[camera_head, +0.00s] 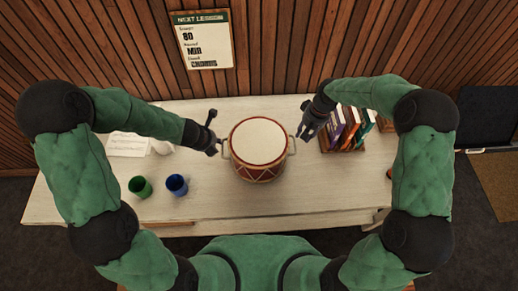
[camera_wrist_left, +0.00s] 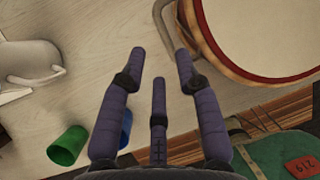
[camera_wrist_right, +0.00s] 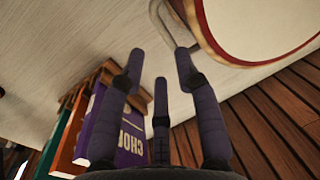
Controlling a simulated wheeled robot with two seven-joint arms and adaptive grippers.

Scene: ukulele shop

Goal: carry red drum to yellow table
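The red drum (camera_head: 258,150) stands upright on a pale wooden table (camera_head: 330,190), with a cream top and a metal handle on each side. My left gripper (camera_head: 215,142) is open beside the left handle (camera_wrist_left: 163,22); its fingers are spread, with nothing clearly held. My right gripper (camera_head: 305,130) is open just right of the drum, near the right handle (camera_wrist_right: 172,22). The drum's rim also shows in the left wrist view (camera_wrist_left: 225,62) and the right wrist view (camera_wrist_right: 215,50). I cannot tell whether any finger touches a handle. No yellow table shows.
Books in a wooden holder (camera_head: 348,145) stand close by my right gripper. A green cup (camera_head: 140,187) and a blue cup (camera_head: 177,185) stand left of the drum. A white object (camera_wrist_left: 30,62) and a paper sheet (camera_head: 127,145) lie further left. A slatted wall rises behind.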

